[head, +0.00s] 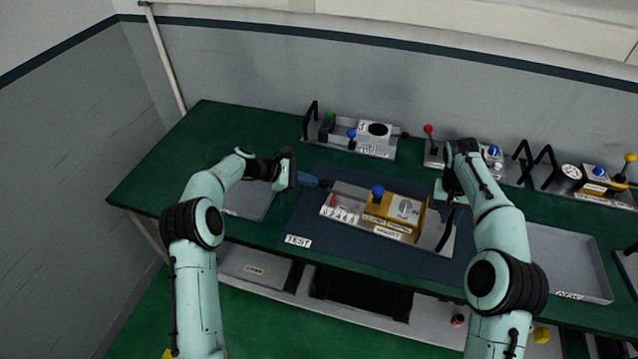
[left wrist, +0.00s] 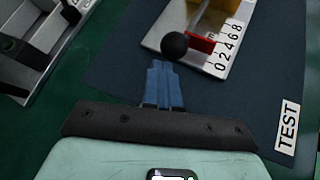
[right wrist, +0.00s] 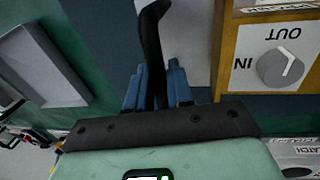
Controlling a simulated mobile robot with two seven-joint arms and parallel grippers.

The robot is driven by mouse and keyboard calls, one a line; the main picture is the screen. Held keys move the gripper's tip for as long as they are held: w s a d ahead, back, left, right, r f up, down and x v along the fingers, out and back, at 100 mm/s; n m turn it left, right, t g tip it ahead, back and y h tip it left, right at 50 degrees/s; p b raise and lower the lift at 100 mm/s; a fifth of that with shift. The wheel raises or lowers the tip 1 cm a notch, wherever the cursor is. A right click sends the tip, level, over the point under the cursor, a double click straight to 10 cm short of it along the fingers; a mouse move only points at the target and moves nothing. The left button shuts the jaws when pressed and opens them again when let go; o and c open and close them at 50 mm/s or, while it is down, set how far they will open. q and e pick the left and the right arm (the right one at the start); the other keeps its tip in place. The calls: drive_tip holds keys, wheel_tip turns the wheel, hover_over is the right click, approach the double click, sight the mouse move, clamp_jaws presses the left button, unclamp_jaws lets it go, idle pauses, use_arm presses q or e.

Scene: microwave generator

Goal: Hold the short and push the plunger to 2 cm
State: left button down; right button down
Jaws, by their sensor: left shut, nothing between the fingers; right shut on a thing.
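The short (head: 345,197) lies on the dark blue TEST mat, a metal base with a mustard-yellow block (head: 392,210) carrying a blue knob and an IN/OUT dial. Its plunger ends in a black ball knob (left wrist: 175,46) at the left, beside a red pointer (left wrist: 200,42) near the low end of the 0-8 scale; the exact reading is unclear. My left gripper (head: 317,182) is shut and empty, its blue fingertips (left wrist: 162,68) just short of or against the knob. My right gripper (right wrist: 155,88) is shut on the black handle (right wrist: 152,40) at the base's right end.
A grey tray (head: 250,203) lies left of the mat and a NEW tray (head: 565,262) at the right. Instruments with black handles (head: 375,138) stand along the back of the green bench. The mat's front strip is clear.

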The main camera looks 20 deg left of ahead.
use_arm(q)
drive_tip(key=shift+s+d, duration=0.1)
drive_tip(key=shift+d, duration=0.55)
use_arm(e)
drive_tip(key=shift+s+f, duration=0.1)
drive_tip(key=shift+f, duration=0.15)
use_arm(q)
drive_tip(key=shift+a+r, duration=1.35)
drive_tip(key=shift+r, duration=0.15)
use_arm(e)
drive_tip(key=c, duration=0.9)
unclamp_jaws()
use_arm(q)
drive_tip(key=v, duration=1.2)
use_arm(e)
drive_tip(key=shift+r, duration=0.1)
